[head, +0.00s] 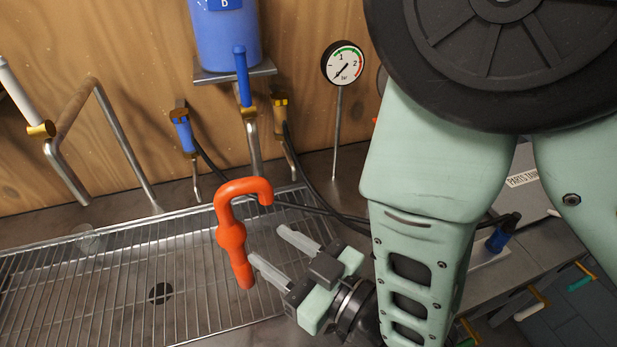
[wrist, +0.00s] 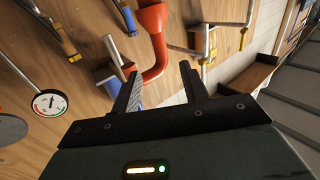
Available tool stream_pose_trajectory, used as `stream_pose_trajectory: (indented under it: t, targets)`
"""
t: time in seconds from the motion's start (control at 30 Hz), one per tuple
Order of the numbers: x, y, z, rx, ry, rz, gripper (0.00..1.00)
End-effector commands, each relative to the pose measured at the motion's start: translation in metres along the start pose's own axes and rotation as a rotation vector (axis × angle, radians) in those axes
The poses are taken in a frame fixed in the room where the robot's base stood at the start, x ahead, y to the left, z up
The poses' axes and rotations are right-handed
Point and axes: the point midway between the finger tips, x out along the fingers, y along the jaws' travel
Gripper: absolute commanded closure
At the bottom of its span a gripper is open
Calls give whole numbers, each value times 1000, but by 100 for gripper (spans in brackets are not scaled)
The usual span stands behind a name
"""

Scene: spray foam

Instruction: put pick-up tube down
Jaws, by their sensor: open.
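The pick-up tube, taken to be the orange-red hooked tube (head: 232,238), shows above the wire rack (head: 130,270) with its bend at the top. I cannot tell what its lower end rests on. My gripper (head: 268,244) is open, with its fingertips just right of the tube's lower half; no grip on it shows. In the wrist view the tube (wrist: 156,45) shows ahead, in line with the gap between the open fingers (wrist: 158,72).
A blue container (head: 225,40) with a blue-handled tap (head: 242,78) is on the wooden wall behind. A pressure gauge (head: 344,63) stands right of it. Black hoses (head: 310,208) run behind my gripper. A metal rail (head: 125,145) is at left. The rack's left part is largely clear.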

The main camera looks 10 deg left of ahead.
Motion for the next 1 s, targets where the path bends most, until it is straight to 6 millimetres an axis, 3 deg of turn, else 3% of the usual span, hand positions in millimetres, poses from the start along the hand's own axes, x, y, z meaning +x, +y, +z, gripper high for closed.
stream_pose_trajectory:
  t: [0.33,0.77,1.0]
  targets:
    - [-15,0,-3,2,-1,1,56]
    - [-17,1,-1,3,-4,5,56]
    - [-1,28,-5,39,-185,75,56]
